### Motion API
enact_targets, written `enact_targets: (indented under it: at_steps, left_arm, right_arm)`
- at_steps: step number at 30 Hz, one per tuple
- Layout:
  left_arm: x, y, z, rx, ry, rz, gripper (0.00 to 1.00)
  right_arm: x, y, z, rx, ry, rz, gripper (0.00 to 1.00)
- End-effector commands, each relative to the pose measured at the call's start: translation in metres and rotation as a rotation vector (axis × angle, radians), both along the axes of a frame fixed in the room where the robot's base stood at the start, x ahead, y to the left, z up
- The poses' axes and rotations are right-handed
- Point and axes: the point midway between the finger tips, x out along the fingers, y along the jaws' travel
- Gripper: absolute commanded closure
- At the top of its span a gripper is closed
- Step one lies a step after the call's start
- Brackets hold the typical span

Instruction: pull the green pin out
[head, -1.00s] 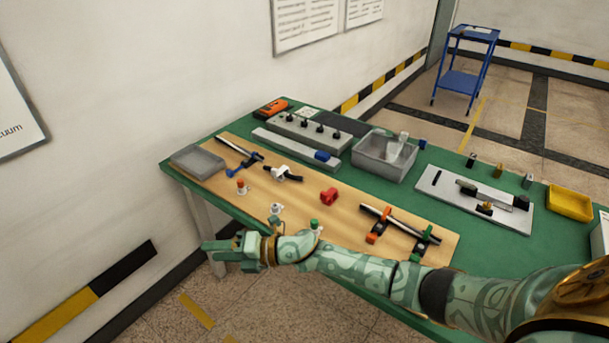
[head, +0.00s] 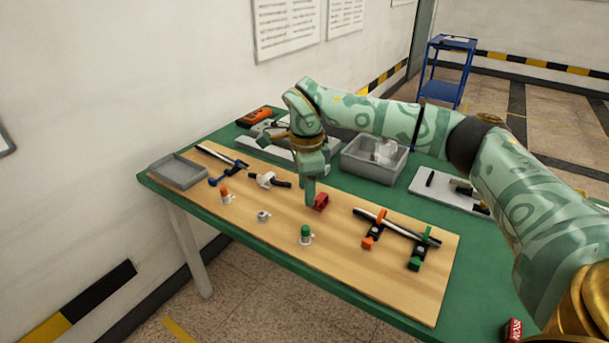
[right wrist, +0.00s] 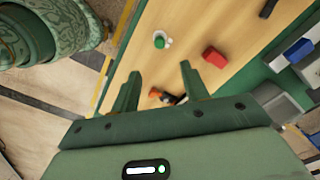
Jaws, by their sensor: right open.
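The green pin (head: 305,230) has a round green head and stands upright in a small white holder near the front edge of the wooden board (head: 385,292). It also shows in the right wrist view (right wrist: 159,41), beyond the fingertips and apart from them. My right gripper (head: 310,198) points down over the board, beside the red block (head: 321,202) and behind the pin in the head view. In the right wrist view its two fingers (right wrist: 160,70) are spread with nothing held between them. My left gripper is not in view.
An orange pin (head: 224,196) and a white holder (head: 264,216) stand left of the green pin. An orange clamp (head: 372,231) and a green clamp (head: 421,250) with a rod lie to its right. A grey tray (head: 178,172) and grey bin (head: 374,160) stand farther back.

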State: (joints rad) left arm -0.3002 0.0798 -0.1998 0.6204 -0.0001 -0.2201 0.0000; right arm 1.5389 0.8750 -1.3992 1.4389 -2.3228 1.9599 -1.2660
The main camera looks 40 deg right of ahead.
Motion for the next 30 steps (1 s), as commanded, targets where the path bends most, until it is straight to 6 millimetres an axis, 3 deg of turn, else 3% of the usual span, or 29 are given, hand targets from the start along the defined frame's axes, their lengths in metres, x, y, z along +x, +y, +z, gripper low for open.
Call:
enact_targets:
  at_steps: [1, 3, 12, 18, 27, 28, 30]
  left_arm:
    - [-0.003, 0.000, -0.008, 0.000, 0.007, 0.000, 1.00]
    - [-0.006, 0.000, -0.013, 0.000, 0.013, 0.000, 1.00]
    - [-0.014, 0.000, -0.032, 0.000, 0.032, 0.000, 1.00]
    - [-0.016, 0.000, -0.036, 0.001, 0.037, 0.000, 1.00]
    - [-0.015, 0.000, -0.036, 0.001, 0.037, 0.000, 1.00]
    - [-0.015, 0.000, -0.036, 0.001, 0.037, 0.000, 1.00]
    - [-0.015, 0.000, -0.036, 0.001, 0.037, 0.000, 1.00]
  right_arm:
    - [0.000, 0.000, -0.019, 0.001, 0.007, 0.000, 0.55]
    - [0.000, 0.000, -0.036, 0.002, 0.008, -0.001, 0.55]
    - [0.000, 0.001, -0.096, 0.003, 0.004, -0.001, 0.55]
    - [0.000, 0.001, -0.112, 0.002, 0.000, 0.000, 0.55]
    - [0.000, 0.001, -0.113, 0.003, -0.001, -0.001, 0.55]
    - [0.000, 0.001, -0.113, 0.003, -0.001, -0.001, 0.57]
    - [0.000, 0.001, -0.113, 0.003, -0.001, -0.001, 0.77]
